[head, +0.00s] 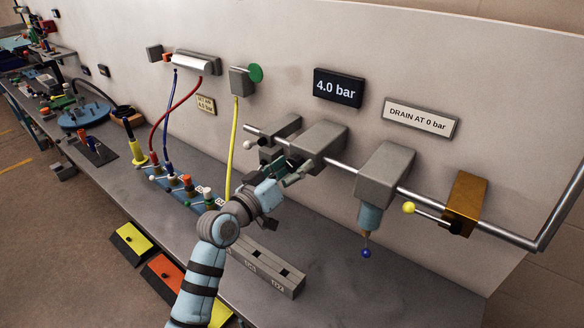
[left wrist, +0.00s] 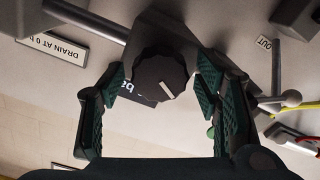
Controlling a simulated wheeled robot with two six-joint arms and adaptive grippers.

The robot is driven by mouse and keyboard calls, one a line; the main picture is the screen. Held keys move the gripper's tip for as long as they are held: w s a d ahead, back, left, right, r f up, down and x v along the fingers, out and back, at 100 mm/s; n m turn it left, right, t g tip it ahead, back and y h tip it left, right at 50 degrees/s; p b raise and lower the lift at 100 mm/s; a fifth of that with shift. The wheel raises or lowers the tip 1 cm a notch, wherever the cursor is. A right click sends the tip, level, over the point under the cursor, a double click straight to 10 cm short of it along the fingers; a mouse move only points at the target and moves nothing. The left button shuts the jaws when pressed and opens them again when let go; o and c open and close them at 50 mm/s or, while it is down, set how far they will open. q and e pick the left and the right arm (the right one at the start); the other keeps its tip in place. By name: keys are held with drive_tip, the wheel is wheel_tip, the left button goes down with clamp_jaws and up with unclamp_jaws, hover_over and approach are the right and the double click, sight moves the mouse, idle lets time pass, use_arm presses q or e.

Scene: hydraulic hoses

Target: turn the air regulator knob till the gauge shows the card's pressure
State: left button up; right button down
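The dark regulator knob (left wrist: 158,72) has a pale pointer mark and sits between the two green-padded fingers of my left gripper (head: 285,176) in the left wrist view. The fingers are apart, with visible gaps to the knob on both sides. In the head view, my gripper is in front of the grey regulator block (head: 322,138) on the pipe and hides the knob. The black display (head: 338,87) above reads 4.0 bar. The small yellowish card (head: 206,104) on the wall appears to read SET AIR 4.0 bar. My right gripper is not in view.
A grey filter block (head: 386,172) with a blue bowl and a blue-tipped drain (head: 366,253) hangs to the right. A brass valve (head: 465,200) has a yellow-tipped lever. Red, blue and yellow hoses (head: 233,150) are left of my arm. The bench's right end is clear.

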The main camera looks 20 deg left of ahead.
use_arm(q)
drive_tip(key=shift+s+a, duration=0.1)
drive_tip(key=shift+s, duration=0.05)
drive_tip(key=v, duration=1.1)
drive_tip(key=shift+s, duration=0.4)
drive_tip(key=shift+w, duration=0.15)
